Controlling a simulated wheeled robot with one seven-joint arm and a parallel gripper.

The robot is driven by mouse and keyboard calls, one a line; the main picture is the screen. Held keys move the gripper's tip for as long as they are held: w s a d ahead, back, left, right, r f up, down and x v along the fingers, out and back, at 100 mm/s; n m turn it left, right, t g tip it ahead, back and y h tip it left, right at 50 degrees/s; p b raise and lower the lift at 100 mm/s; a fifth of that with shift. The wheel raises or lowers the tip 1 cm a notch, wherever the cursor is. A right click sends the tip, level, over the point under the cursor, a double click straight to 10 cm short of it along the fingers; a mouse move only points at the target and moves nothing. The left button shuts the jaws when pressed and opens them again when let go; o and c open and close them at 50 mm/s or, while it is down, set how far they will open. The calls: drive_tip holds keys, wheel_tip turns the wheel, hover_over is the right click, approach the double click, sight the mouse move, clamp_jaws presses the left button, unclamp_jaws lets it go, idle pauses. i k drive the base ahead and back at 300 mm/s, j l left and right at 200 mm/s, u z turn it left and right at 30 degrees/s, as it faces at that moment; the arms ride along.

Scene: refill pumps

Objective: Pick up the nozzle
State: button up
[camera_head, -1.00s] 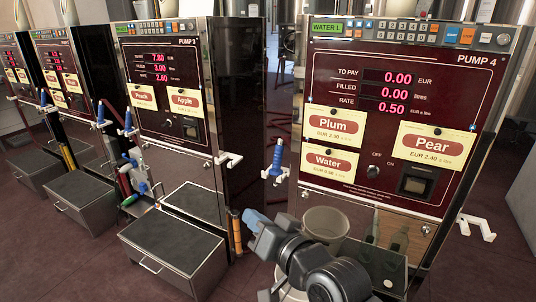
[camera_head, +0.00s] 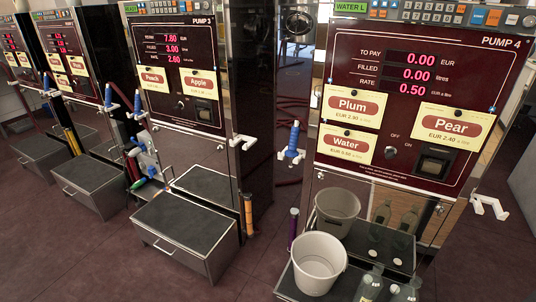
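Pump 4 (camera_head: 410,95) stands at right, its display reading 0.00, 0.00 and 0.50. A nozzle with a blue grip (camera_head: 294,137) stands upright in a white holder (camera_head: 291,155) at pump 4's left side. More blue-gripped nozzles show at the pumps farther left, one beside pump 3 (camera_head: 137,103) and one beyond it (camera_head: 108,95). My gripper is not in view, so its state does not show.
A grey-white bucket (camera_head: 319,262) stands on the dark-topped ledge before pump 4, with clear bottles (camera_head: 370,283) to its right. The shiny panel mirrors them. A metal box (camera_head: 187,232) stands before pump 3. An empty white hook (camera_head: 489,207) juts out at right.

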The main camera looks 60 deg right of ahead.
sight(293, 152)
drive_tip(key=i+j+u, duration=0.15)
drive_tip(key=i, duration=0.8)
drive_tip(key=i+j+z, duration=0.1)
drive_tip(key=i+z, duration=0.35)
drive_tip(key=i+j+z, duration=0.15)
drive_tip(key=z, duration=0.35)
drive_tip(key=i+j+z, duration=0.45)
drive_tip(key=k+l, duration=0.05)
drive_tip(key=l, duration=0.05)
